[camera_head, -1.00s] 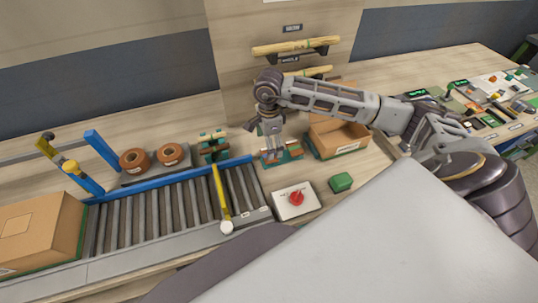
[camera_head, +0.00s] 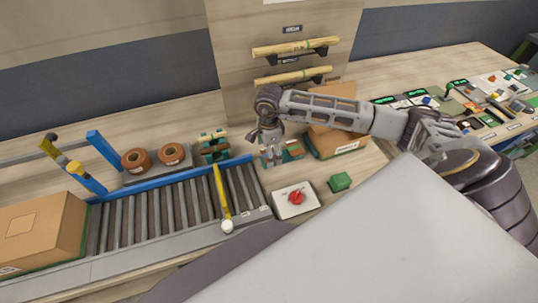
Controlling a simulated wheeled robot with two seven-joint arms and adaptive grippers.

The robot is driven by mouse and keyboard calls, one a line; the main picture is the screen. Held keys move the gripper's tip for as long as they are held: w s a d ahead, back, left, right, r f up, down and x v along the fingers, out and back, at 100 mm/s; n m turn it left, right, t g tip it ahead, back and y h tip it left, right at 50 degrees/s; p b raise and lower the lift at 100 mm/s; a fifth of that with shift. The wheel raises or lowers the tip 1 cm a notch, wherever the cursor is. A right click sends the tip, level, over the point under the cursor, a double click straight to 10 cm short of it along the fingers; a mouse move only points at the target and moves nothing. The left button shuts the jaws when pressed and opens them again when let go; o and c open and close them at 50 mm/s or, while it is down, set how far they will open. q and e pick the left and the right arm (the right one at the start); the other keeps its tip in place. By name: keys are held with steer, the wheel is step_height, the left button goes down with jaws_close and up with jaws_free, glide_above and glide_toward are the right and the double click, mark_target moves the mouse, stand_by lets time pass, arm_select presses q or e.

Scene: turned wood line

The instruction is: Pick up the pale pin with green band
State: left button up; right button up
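My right arm reaches in from the right, and its gripper (camera_head: 271,160) points down at a small green stand (camera_head: 294,150) on the bench, just right of the conveyor's end. The fingers are small and dark here. I cannot tell whether they are open or hold anything. A brown piece shows on the stand beside the fingers; the gripper hides the rest. I cannot make out a pale pin with a green band there. Two pale turned rods, an upper one (camera_head: 296,47) and a lower one (camera_head: 292,76), rest on wall brackets behind. My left gripper is not in view.
A roller conveyor (camera_head: 150,213) with blue rails carries a cardboard box (camera_head: 40,232) at left. A yellow bar (camera_head: 222,190) crosses it. A panel with a red knob (camera_head: 296,198), a green block (camera_head: 340,181) and an open carton (camera_head: 336,143) lie near the gripper.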

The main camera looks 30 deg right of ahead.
steer(key=shift+f+b, duration=0.25)
steer(key=shift+b, duration=0.25)
stand_by(0.7)
steer(key=c, duration=0.8)
